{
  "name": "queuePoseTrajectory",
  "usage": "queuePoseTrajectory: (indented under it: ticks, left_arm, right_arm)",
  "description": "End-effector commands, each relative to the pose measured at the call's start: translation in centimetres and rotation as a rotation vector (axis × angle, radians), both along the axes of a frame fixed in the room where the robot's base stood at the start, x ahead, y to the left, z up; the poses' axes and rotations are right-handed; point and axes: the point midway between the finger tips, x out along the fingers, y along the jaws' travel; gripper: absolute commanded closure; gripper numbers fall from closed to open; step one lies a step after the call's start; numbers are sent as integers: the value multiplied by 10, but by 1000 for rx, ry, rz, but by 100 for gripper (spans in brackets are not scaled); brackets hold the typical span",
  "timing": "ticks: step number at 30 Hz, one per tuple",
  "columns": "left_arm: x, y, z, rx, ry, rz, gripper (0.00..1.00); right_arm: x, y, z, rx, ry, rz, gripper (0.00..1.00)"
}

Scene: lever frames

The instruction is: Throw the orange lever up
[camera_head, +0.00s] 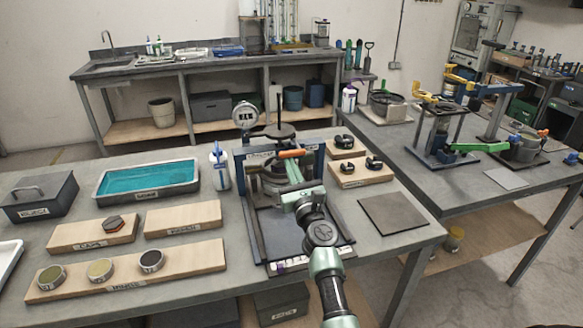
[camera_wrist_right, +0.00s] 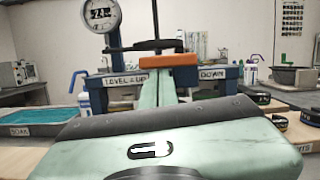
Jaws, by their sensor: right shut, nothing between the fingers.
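The orange lever (camera_head: 292,153) is a short bar on the front of the blue-framed press (camera_head: 240,172) in the head view. In the right wrist view the orange lever (camera_wrist_right: 170,61) lies roughly level, in front of a blue beam with a label that reads "UP" and "DOWN". My right gripper (camera_head: 291,165) reaches in from the front and is shut and empty. Its green fingers (camera_wrist_right: 158,82) end just below the lever in the wrist view; I cannot tell whether they touch it. My left gripper is not in view.
A round gauge (camera_head: 245,115) stands on the press. A white bottle (camera_head: 220,166) and a teal tray (camera_head: 148,179) are to its left. Wooden blocks with dark parts (camera_head: 361,171) and a dark mat (camera_head: 394,213) are to its right.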

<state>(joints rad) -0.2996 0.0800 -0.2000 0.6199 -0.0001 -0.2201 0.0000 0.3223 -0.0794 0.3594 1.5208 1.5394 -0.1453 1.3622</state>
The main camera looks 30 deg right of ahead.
Motion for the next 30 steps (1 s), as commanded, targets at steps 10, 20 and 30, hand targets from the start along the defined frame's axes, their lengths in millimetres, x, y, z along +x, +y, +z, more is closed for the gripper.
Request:
queuePoseTrajectory:
  ticks: [10, 20, 30]
  left_arm:
    - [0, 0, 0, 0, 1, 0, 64]
    - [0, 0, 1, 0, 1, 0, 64]
    - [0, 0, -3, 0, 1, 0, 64]
  right_arm:
    - [0, 0, 0, 0, 0, 1, 100]
    - [-24, 6, -7, -1, 2, 1, 100]
    - [-70, 16, -19, -1, 1, 1, 100]
